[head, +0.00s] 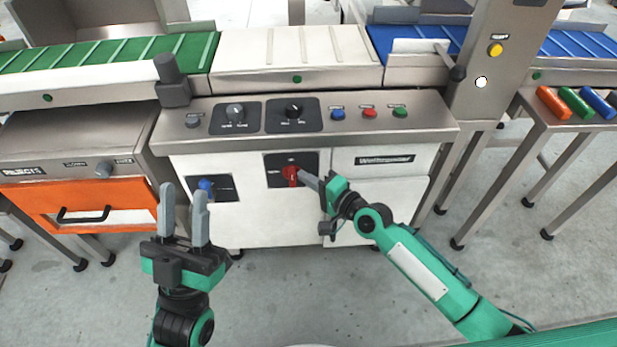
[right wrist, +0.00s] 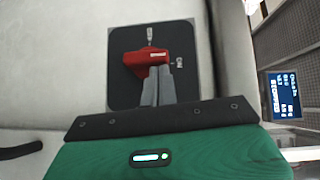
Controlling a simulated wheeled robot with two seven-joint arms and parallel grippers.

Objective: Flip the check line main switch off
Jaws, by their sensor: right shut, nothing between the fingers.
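The main switch is a red rotary handle (head: 290,175) on a black plate (head: 312,160) on the white cabinet front. In the right wrist view the red handle (right wrist: 148,60) sits on its dark plate (right wrist: 125,90), with small labels above it and to its right. My right gripper (head: 304,175) is shut and empty, its fingertips at the handle; in the right wrist view its grey fingers (right wrist: 158,80) overlap the handle's lower right part. I cannot tell whether they touch it. My left gripper (head: 183,195) is open and empty, pointing up in front of the cabinet.
A blue knob (head: 205,184) sits left of the switch. Above are two dials and blue, red and green buttons (head: 369,112) on the sloped panel (head: 430,115). An orange rejects drawer (head: 95,205) stands left. A small screen (right wrist: 284,94) shows in the right wrist view.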

